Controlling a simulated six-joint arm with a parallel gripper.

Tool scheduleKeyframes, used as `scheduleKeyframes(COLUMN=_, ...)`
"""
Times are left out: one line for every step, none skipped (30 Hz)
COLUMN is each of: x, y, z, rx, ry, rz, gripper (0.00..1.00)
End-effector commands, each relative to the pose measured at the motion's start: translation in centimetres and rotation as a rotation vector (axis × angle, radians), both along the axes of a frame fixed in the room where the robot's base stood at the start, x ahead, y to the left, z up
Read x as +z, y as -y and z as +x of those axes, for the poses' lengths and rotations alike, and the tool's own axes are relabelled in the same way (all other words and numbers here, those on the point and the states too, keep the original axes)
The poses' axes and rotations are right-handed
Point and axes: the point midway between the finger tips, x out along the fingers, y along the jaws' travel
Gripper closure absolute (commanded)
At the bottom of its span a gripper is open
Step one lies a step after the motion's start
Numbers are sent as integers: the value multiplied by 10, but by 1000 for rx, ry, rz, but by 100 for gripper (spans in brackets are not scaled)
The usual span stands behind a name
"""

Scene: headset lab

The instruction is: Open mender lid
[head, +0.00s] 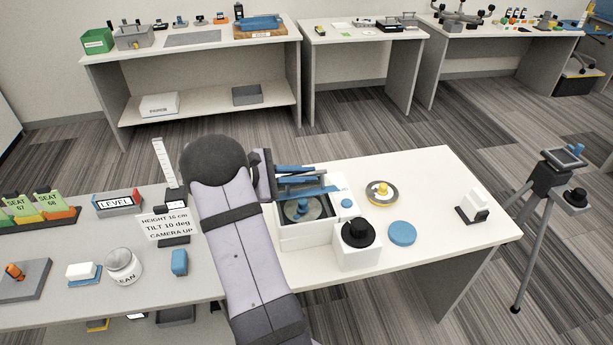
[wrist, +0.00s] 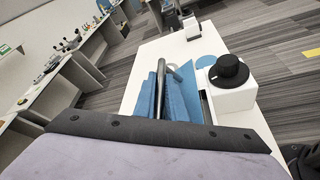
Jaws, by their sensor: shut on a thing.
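The mender is a white box (head: 303,238) on the near white table, with a round grey disc visible inside its open top. Its blue lid (head: 318,191) stands raised over the back of the box, tilted up; it also shows as blue panels in the wrist view (wrist: 180,105). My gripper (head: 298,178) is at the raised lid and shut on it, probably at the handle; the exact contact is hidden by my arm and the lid. A grey curved piece (wrist: 177,68) shows beside the lid in the wrist view.
A white box with a black knob (head: 357,233) stands close at the mender's front right.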

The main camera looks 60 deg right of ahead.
Motion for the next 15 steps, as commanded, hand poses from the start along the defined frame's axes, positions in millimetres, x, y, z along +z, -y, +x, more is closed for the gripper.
scheduleKeyframes(x=11, y=4, z=3, rx=-3, ry=-23, rz=24, gripper=100)
scheduleKeyframes(x=13, y=6, z=5, rx=-2, ry=-39, rz=39, gripper=100)
scheduleKeyframes(x=15, y=8, z=7, rx=-3, ry=-56, rz=59, gripper=100)
scheduleKeyframes(x=16, y=10, z=9, rx=-2, ry=-69, rz=72, gripper=100)
scheduleKeyframes(x=18, y=11, z=11, rx=-3, ry=-83, rz=84, gripper=100)
scheduleKeyframes(x=19, y=13, z=12, rx=-3, ry=-91, rz=92, gripper=100)
scheduleKeyframes(x=20, y=14, z=14, rx=-2, ry=-90, rz=90, gripper=100)
scheduleKeyframes(x=21, y=16, z=15, rx=-2, ry=-89, rz=89, gripper=100)
scheduleKeyframes(x=23, y=17, z=17, rx=-2, ry=-89, rz=89, gripper=100)
scheduleKeyframes(x=24, y=18, z=18, rx=-1, ry=-89, rz=88, gripper=100)
scheduleKeyframes(x=25, y=19, z=19, rx=-2, ry=-88, rz=88, gripper=100)
scheduleKeyframes(x=25, y=20, z=20, rx=-1, ry=-89, rz=88, gripper=100)
scheduleKeyframes(x=26, y=21, z=21, rx=-1, ry=-89, rz=88, gripper=100)
scheduleKeyframes(x=26, y=22, z=22, rx=-1, ry=-89, rz=88, gripper=100)
scheduleKeyframes(x=27, y=23, z=22, rx=-1, ry=-89, rz=88, gripper=100)
